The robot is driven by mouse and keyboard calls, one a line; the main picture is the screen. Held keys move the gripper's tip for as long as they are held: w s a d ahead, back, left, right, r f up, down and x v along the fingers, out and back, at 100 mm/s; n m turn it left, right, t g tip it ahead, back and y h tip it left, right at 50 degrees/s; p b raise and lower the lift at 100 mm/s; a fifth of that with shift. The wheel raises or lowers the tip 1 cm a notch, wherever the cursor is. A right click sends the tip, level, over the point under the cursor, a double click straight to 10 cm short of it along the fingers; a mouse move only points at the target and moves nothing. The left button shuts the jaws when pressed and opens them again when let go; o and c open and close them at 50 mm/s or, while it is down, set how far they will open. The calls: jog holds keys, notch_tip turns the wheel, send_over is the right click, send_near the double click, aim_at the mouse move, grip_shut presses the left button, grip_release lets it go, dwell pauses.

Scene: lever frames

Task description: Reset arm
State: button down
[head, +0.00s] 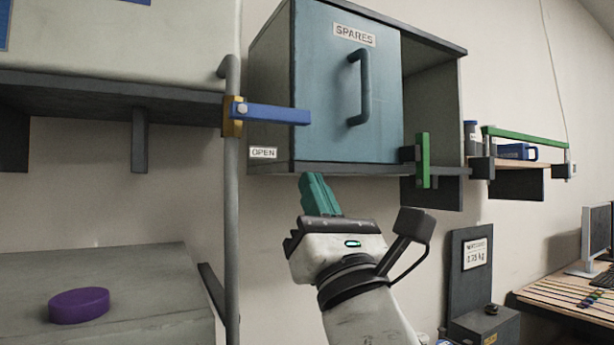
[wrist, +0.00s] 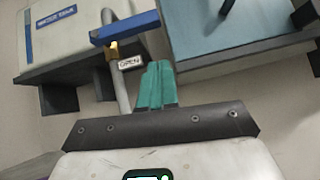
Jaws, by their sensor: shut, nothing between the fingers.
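My gripper (head: 316,182) has teal fingers that are closed together with nothing between them. It points up, just below the front lower edge of a cabinet with a blue door (head: 330,85) labelled SPARES. In the wrist view the gripper (wrist: 157,68) sits below the OPEN label and the blue lever. The blue lever (head: 272,114) lies roughly level, joined by a yellow clamp to a grey vertical pipe (head: 232,200). A green lever (head: 423,160) stands upright at the cabinet's lower right. The fingers appear apart from both levers.
A purple disc (head: 79,305) lies on a grey block at lower left. A shelf with a green rail (head: 540,136) and a blue mug (head: 517,152) is at right. A scale-like device (head: 472,260) and a desk (head: 565,292) stand lower right. Bare wall lies below the cabinet.

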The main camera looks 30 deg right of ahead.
jog(key=b+v, duration=0.1)
jog(key=v, duration=0.5)
jog(key=shift+d, duration=0.25)
jog(key=shift+s+f, duration=0.1)
jog(key=shift+s, duration=0.05)
jog(key=w+d+f+m+g+h, duration=0.1)
jog(key=w+d+f+m+g, duration=0.15)
jog(key=f+m, duration=0.4)
jog(key=w+d+f+m+g+h, duration=0.1)
jog(key=w+d+f+m+g, duration=0.2)
jog(key=f, duration=0.7)
jog(key=s+f+m+g+y, duration=0.25)
jog(key=f+m+g, duration=0.65)
jog(key=f, duration=1.3)
jog(key=s+f+m+g+y, duration=0.2)
jog(key=s+f+m+g, duration=0.9)
jog(key=s+f, duration=1.4)
jog(key=s+m, duration=0.2)
jog(key=m, duration=0.1)
jog(key=shift+s+d+f+m, duration=0.25)
jog(key=shift+d+f+m, duration=0.05)
jog(key=shift+f+m, duration=0.1)
